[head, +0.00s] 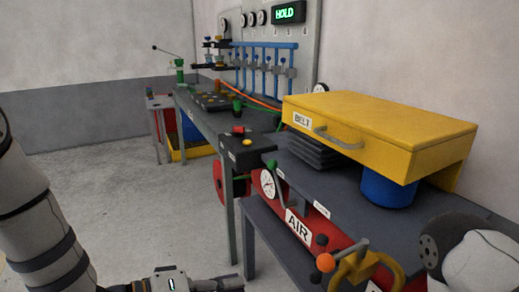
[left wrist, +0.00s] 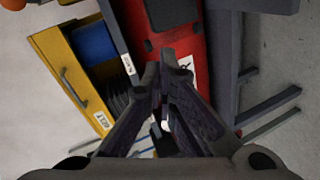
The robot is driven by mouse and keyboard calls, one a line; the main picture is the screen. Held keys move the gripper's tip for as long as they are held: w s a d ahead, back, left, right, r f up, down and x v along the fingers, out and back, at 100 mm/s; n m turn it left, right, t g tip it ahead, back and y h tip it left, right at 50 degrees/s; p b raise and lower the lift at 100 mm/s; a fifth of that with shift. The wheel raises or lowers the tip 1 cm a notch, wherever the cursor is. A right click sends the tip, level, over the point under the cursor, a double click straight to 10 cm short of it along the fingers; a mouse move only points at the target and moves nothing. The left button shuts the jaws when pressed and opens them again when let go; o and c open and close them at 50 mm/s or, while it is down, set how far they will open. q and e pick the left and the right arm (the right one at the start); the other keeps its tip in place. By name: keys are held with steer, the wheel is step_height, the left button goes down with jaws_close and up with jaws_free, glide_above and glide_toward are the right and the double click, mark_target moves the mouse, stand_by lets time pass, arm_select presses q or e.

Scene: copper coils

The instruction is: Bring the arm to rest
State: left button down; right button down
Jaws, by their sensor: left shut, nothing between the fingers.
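My left arm (head: 40,225) comes in from the left edge of the head view. Its gripper (head: 235,283) lies low at the bottom edge, in front of the bench legs and partly cut off by the frame. In the left wrist view, the left gripper (left wrist: 163,72) has its two fingers together at the tips, with nothing held. Beyond the fingers lie the red AIR tank (left wrist: 183,40) and the yellow BELT drawer unit (left wrist: 68,75); the fingers look apart from both. My right gripper is not in view.
The bench (head: 335,195) runs along the right, bearing the yellow BELT unit (head: 380,122), with the red AIR tank (head: 315,228) at its front. An orange-knobbed lever (head: 325,262) sticks up at the lower right. A HOLD display (head: 289,12) glows green. The floor (head: 130,190) left of the bench is clear.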

arm_select(q)
steer(key=s+a+f+g+y, duration=0.2)
steer(key=s+a+f+y, duration=0.25)
steer(key=s+f, duration=0.4)
steer(key=s+a+f+g+y, duration=0.2)
steer(key=s+a+f+y, duration=0.25)
steer(key=s+f, duration=0.45)
steer(key=s+a+f+m+g+y, duration=0.1)
steer(key=s+a, duration=0.3)
steer(key=s, duration=0.4)
steer(key=s+a+f+m+g+y, duration=0.1)
steer(key=s+a+g, duration=0.3)
steer(key=s, duration=0.5)
steer(key=shift+f+g+y, duration=0.3)
steer(key=shift+f+y, duration=0.35)
steer(key=shift+y, duration=0.15)
